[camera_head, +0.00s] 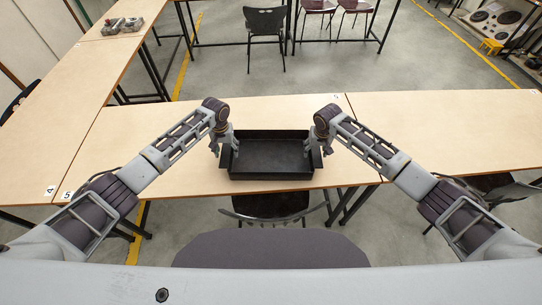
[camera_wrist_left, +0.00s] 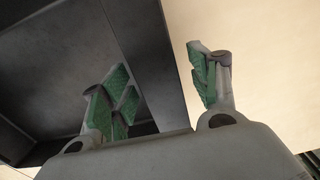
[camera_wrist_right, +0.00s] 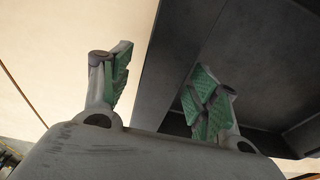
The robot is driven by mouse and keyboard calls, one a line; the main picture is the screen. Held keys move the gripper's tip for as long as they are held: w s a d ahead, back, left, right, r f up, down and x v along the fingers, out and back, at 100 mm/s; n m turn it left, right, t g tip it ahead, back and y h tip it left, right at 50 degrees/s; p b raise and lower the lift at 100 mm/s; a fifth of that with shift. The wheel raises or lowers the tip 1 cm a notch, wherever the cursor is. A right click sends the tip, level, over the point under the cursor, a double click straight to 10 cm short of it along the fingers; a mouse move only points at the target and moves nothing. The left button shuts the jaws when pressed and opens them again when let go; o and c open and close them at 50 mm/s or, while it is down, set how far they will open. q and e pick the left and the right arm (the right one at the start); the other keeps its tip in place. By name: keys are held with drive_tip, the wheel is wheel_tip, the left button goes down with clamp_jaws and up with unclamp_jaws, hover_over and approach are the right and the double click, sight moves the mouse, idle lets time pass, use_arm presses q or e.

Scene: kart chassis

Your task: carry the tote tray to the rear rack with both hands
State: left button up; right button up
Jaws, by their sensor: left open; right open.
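The tote tray (camera_head: 270,155) is a black, empty, shallow rectangular tray on the wooden table in front of me. My left gripper (camera_head: 226,147) is at its left end and my right gripper (camera_head: 316,148) at its right end. In the left wrist view, the open left fingers (camera_wrist_left: 165,90) straddle the tray's end wall (camera_wrist_left: 150,60), one finger inside and one outside. In the right wrist view, the open right fingers (camera_wrist_right: 155,92) straddle the opposite wall (camera_wrist_right: 180,60) the same way. Whether the pads touch the walls I cannot tell.
The table (camera_head: 430,125) is clear on both sides of the tray. Another table (camera_head: 85,75) on the left carries a grey metal part (camera_head: 123,25). A chair (camera_head: 265,22) stands behind, and another chair (camera_head: 270,205) is at the table's near edge. Shelving with parts (camera_head: 500,22) is far right.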

use_arm(q)
clamp_jaws()
use_arm(e)
clamp_jaws()
use_arm(q)
drive_tip(key=shift+w+r, duration=0.1)
use_arm(e)
drive_tip(key=shift+w+r, duration=0.1)
drive_tip(key=shift+r, duration=0.05)
